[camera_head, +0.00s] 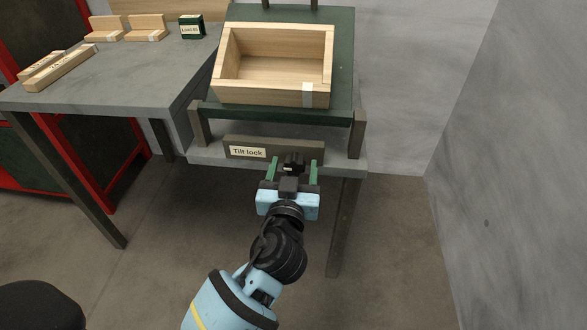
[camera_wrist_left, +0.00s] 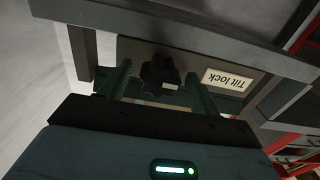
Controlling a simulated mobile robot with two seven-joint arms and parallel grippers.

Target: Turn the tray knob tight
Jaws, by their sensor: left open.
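The black knob (camera_head: 293,161) sits on the front board labelled "Tilt lock" (camera_head: 248,151), below the green tilting tray (camera_head: 345,70). In the left wrist view the knob (camera_wrist_left: 160,75) is a dark lobed shape beside the upside-down label (camera_wrist_left: 229,81). My left gripper (camera_head: 291,168) is open, with its green fingers on either side of the knob. In the left wrist view the fingers of my left gripper (camera_wrist_left: 155,85) stand apart, with gaps to the knob. My right gripper is not in view.
A wooden crate (camera_head: 232,97) rests on the green tray. A grey table (camera_head: 130,70) at left holds wooden pieces (camera_head: 62,70) and a small green box (camera_head: 191,27). A grey wall (camera_head: 510,150) stands at right. The floor before the stand is clear.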

